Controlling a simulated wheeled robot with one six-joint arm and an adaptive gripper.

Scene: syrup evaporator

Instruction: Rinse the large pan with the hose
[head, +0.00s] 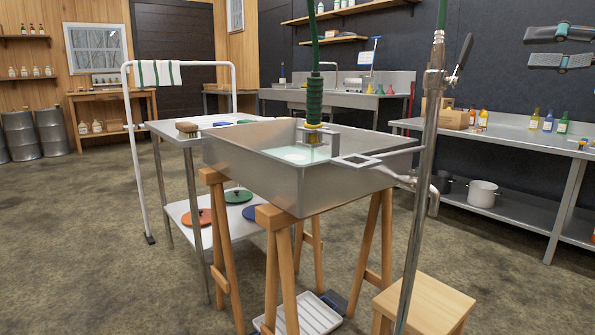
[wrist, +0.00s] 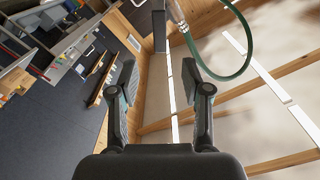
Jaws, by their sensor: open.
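The large pan (head: 250,170) is a rectangular metal basin on wooden trestles in the middle of the head view. A pale, glassy surface (head: 296,154) shows inside it; I cannot tell whether it is liquid. The hose (head: 314,40) hangs from above, and its green ribbed grip (head: 314,97) ends in a yellow-ringed nozzle over the pan. In the wrist view, my gripper (wrist: 158,78) is open and empty, facing the ceiling. A green hose loop (wrist: 248,58) with a metal fitting (wrist: 177,12) shows beyond the fingers, apart from them.
A metal pole (head: 415,190) with a lever valve (head: 463,53) stands in front of the pan's right end. A wooden stool (head: 430,300) and white tray (head: 305,316) are low by the trestles. A steel table (head: 170,131) adjoins on the left.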

